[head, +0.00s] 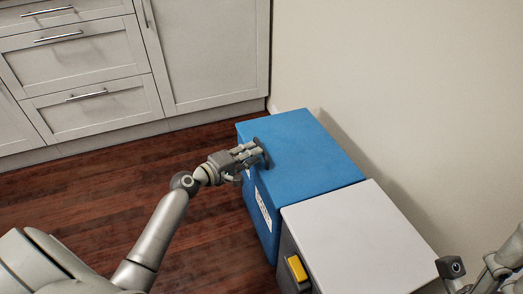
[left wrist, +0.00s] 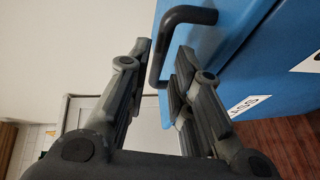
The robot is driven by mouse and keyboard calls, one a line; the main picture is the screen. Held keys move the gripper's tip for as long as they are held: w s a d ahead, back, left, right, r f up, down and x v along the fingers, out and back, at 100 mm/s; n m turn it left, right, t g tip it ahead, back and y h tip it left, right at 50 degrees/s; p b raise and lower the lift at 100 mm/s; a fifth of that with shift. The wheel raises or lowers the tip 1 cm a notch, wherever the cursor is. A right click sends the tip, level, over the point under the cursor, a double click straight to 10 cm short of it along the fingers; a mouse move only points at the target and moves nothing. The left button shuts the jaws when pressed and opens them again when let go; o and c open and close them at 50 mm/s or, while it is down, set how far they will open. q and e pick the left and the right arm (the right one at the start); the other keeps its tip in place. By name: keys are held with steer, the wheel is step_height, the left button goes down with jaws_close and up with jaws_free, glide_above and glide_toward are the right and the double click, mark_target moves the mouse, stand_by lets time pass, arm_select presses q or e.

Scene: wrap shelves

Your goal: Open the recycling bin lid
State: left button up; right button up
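The blue recycling bin (head: 310,150) stands against the wall, with its flat lid down. A white label with dark letters (head: 263,210) is on its front face; part of it also shows in the left wrist view (left wrist: 248,106). My left gripper (head: 257,154) is at the lid's front edge. In the left wrist view the fingers of my left gripper (left wrist: 160,65) are apart, with the dark lid handle (left wrist: 159,60) between their tips. I cannot tell whether either finger touches it. Part of my right arm shows at the lower right in the head view; its fingers are not clear.
A grey bin with a pale lid (head: 355,235) and a yellow front piece (head: 297,268) stands right beside the blue bin. White cabinets (head: 90,60) line the back left. The wooden floor (head: 95,185) in front is clear.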

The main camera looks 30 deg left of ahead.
mark_target(261, 147)
arm_select(q)
steer(key=shift+b+x, duration=0.4)
steer(key=shift+x, duration=1.95)
jaws_close()
